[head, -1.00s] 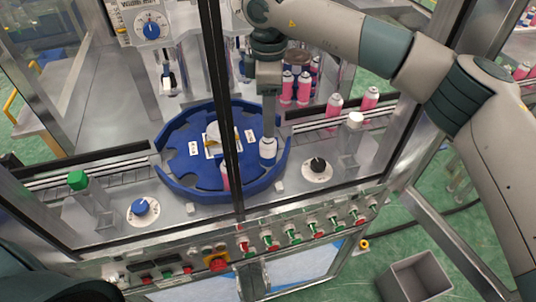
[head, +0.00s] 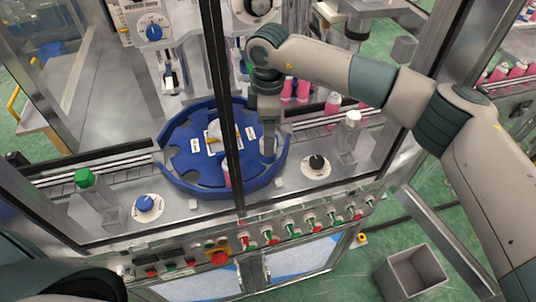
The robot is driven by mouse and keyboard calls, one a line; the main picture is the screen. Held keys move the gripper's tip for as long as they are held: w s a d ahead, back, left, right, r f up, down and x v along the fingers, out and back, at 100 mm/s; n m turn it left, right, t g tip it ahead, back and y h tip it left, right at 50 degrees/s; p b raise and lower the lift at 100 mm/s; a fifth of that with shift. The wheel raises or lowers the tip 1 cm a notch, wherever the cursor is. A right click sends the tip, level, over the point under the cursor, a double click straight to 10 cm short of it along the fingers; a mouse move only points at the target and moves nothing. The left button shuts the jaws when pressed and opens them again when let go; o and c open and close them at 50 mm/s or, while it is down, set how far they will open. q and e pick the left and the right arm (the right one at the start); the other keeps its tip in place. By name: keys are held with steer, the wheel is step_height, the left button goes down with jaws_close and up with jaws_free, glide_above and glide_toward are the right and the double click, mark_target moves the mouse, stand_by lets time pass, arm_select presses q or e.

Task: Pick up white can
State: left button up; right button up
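The white can (head: 268,155) stands in a notch at the right front of the blue rotary table (head: 180,182); only its lower part shows clearly. My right gripper (head: 268,142) points straight down over it, with its fingers at the can's upper part. They hide the can's top, and I cannot tell whether they are closed on it. My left gripper is not in view.
A dark upright frame bar (head: 229,120) crosses in front of the rotary table. Pink cans (head: 333,103) stand behind, to the right. A white-capped post (head: 352,120) and black knob (head: 316,162) are right of the table. A grey bin (head: 412,272) stands on the floor.

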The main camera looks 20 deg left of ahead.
step_height(320, 180, down, 3)
steer(key=shift+f+p, duration=0.15)
steer(key=shift+p, duration=0.55)
steer(key=shift+f, duration=0.65)
steer(key=c, duration=1.1)
